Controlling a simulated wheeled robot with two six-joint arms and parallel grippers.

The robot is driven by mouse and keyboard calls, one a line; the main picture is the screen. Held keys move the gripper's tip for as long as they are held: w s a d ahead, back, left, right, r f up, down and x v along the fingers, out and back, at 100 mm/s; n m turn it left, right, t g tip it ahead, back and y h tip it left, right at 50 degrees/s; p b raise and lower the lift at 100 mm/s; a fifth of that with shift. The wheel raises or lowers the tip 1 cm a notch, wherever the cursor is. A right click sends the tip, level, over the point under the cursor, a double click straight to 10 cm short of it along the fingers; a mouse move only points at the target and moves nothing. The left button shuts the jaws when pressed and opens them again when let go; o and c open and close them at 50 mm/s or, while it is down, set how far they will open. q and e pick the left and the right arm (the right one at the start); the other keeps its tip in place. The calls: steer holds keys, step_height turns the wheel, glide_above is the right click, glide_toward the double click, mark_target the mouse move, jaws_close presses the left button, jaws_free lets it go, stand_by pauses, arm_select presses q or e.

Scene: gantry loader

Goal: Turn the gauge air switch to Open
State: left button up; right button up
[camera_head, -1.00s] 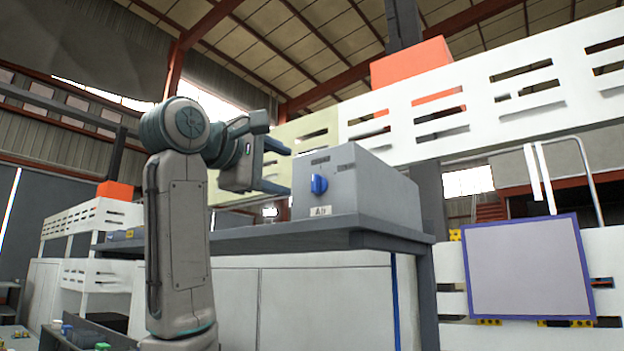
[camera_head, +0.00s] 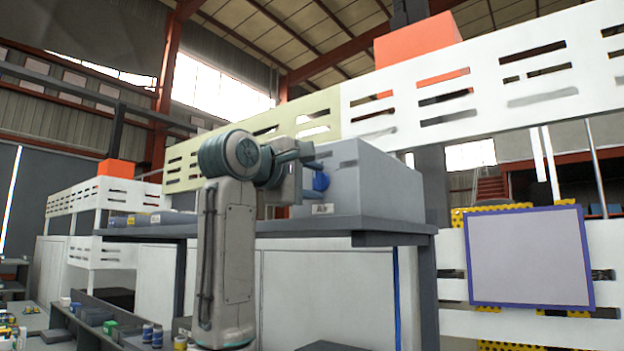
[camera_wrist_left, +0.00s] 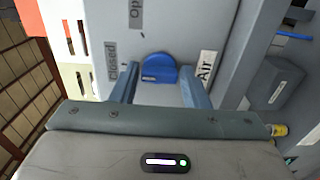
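The gauge air switch is a blue knob (camera_head: 321,181) on the front face of a grey box (camera_head: 372,180). In the left wrist view the knob (camera_wrist_left: 158,68) is in the middle, with a "Closed" label (camera_wrist_left: 111,60), a partly cut-off "Op..." label (camera_wrist_left: 136,12) and an "Air" label (camera_wrist_left: 207,66) around it. Its ridge seems to lie along the line towards "Closed". My left gripper (camera_head: 316,174) is at the knob, and its open fingers (camera_wrist_left: 160,75) stand on either side of it, with gaps showing. I cannot tell whether the fingertips reach past the knob's front. My right gripper is not in view.
The box stands on a dark grey shelf (camera_head: 390,226). A white slotted beam (camera_head: 480,85) with an orange block (camera_head: 418,40) runs behind and above. A purple-framed panel (camera_head: 530,257) is at the right. Small containers (camera_head: 150,330) lie low at the left.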

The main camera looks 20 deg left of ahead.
arm_select(q)
steer(key=c, duration=0.6)
steer(key=shift+o, duration=0.2)
steer(key=m+b, duration=0.3)
steer(key=m, duration=0.2)
steer(key=shift+f, duration=0.2)
steer(key=m+b, duration=0.2)
steer(key=m, duration=0.2)
steer(key=shift+w+m+b, duration=0.1)
steer(key=shift+m+b, duration=0.3)
steer(key=shift+m, duration=1.1)
steer(key=o, duration=1)
steer(key=shift+r, duration=0.15)
